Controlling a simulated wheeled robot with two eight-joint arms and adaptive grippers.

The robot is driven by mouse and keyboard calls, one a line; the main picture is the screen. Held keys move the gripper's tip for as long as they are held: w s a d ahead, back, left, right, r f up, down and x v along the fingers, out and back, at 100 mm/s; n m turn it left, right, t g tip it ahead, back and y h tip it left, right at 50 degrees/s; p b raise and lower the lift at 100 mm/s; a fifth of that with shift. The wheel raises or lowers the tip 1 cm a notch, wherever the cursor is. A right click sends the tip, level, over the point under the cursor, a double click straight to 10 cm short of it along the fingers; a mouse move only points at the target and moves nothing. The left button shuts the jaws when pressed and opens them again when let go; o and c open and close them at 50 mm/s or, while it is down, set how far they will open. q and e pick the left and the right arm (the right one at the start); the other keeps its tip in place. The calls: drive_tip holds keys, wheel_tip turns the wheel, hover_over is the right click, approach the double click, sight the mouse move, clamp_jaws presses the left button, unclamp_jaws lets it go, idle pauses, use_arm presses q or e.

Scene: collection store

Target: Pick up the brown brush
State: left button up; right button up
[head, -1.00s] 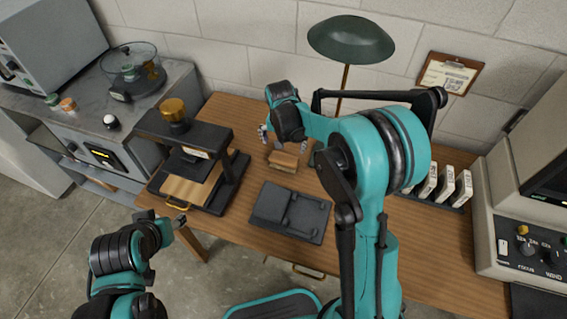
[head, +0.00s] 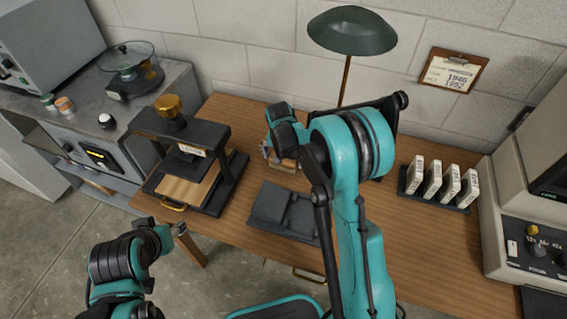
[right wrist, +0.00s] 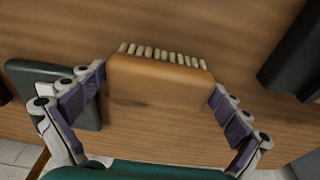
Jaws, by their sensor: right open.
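The brown brush (right wrist: 160,82), a wooden block with a row of pale bristles, lies on the wooden table. In the right wrist view it is centred between the two spread fingers of my right gripper (right wrist: 161,92), one at each end of the block. The fingers are open; whether they touch the ends is unclear. In the head view my right gripper (head: 272,152) is low over the table and hides most of the brush (head: 289,163). My left gripper (head: 179,228) is beyond the table's front left edge, away from the brush; its jaw opening is unclear.
A dark padded cradle (head: 265,205) lies in front of the brush. A black press (head: 222,150) with a brass knob stands to the left. A green lamp (head: 352,30) stands behind. A rack of white boxes (head: 441,183) and a beige machine (head: 500,205) are right.

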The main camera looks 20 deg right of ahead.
drive_tip(key=c, duration=0.9)
drive_tip(key=shift+r, duration=0.1)
drive_tip(key=shift+r+p, duration=0.35)
drive_tip(key=shift+r, duration=0.2)
drive_tip(key=r+p, duration=0.1)
drive_tip(key=r, duration=0.1)
drive_tip(key=d+r+p, duration=0.1)
drive_tip(key=r, duration=0.1)
drive_tip(key=shift+d, duration=0.15)
drive_tip(key=d+r+p, duration=0.1)
drive_tip(key=d+r, duration=0.1)
drive_tip(key=d, duration=0.1)
drive_tip(key=d+r+p, duration=0.1)
drive_tip(key=d+r, duration=0.1)
drive_tip(key=d, duration=0.2)
drive_tip(key=d+r+p, duration=0.1)
drive_tip(key=d, duration=0.2)
drive_tip(key=shift+d+r, duration=0.2)
drive_tip(key=shift+r, duration=0.2)
